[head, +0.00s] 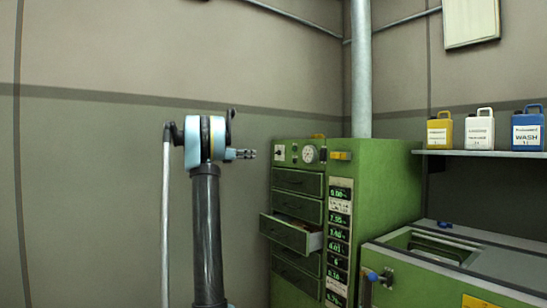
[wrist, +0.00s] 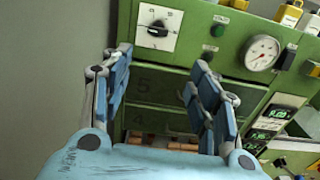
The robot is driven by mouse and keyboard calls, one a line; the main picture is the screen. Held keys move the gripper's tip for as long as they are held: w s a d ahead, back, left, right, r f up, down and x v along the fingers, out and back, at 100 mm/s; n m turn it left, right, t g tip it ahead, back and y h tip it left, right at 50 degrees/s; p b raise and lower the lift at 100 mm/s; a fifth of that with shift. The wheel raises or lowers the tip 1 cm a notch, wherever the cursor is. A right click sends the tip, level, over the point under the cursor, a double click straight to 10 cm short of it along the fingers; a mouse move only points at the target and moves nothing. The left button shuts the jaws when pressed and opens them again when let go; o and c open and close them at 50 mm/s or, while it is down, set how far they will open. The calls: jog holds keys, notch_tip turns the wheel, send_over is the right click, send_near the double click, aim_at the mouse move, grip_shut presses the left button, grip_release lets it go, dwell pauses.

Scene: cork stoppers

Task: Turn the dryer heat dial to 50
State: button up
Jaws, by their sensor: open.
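The dryer (head: 385,190) is a green cabinet in the middle right of the head view. Its heat dial (wrist: 157,29) is a black knob on a white square scale plate, at the top of the wrist view. The plate also shows small in the head view (head: 280,153); the scale figures are too blurred to read surely. My gripper (head: 250,154) is left of the dryer's upper panel in the head view. In the wrist view my gripper (wrist: 158,75) has its blue fingers wide apart, with nothing between them. The dial lies beyond the fingertips, apart from them.
A round white gauge (wrist: 262,53) and a green button (wrist: 217,30) sit right of the dial. One drawer (head: 290,234) below stands pulled out. A green machine (head: 440,265) is at the right, under a shelf (head: 480,153) with jugs. The wall side at left is clear.

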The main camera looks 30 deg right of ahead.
jog(key=w+d, duration=0.2)
jog(key=d, duration=1.6)
jog(key=shift+w+r, duration=0.15)
jog(key=shift+r, duration=0.05)
jog(key=c, duration=1.1)
